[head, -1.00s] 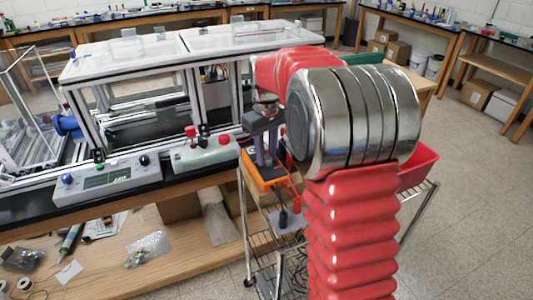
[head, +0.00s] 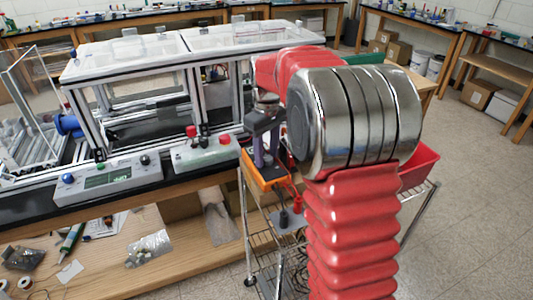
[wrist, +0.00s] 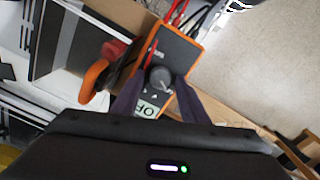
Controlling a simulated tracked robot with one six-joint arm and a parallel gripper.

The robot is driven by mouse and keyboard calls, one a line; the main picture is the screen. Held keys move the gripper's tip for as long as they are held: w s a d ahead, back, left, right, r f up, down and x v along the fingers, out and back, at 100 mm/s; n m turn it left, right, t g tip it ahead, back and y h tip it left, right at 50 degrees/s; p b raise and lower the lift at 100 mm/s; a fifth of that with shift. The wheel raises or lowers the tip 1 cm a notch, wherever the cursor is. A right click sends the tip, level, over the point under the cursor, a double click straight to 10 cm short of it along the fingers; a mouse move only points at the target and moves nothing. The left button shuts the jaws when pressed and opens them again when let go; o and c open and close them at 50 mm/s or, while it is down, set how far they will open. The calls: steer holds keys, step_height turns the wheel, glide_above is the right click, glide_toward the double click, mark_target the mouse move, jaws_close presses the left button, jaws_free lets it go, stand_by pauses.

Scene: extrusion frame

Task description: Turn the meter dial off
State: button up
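The orange-edged meter (head: 265,182) stands on the wire cart, below my gripper. In the wrist view its dark face carries a round grey dial (wrist: 160,78) and a pale display (wrist: 151,105) with partly readable letters like "OF". My gripper (wrist: 163,76) points down at the face, with one dark finger on each side of the dial. The fingers are apart; I cannot tell whether they touch the dial. In the head view my gripper (head: 266,160) is just over the meter, and the dial is hidden there.
Red and black leads run beside the meter to black and red plugs (head: 291,210). A red bin (head: 418,165) sits on the cart at right. A white control box (head: 107,180) and a framed rig (head: 150,105) stand on the bench at left. Open floor lies right.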

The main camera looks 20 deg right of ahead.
mark_target(267, 157)
steer(key=shift+o, duration=0.4)
step_height(267, 157, up, 14)
steer(key=shift+f, duration=0.15)
stand_by(0.4)
stand_by(0.4)
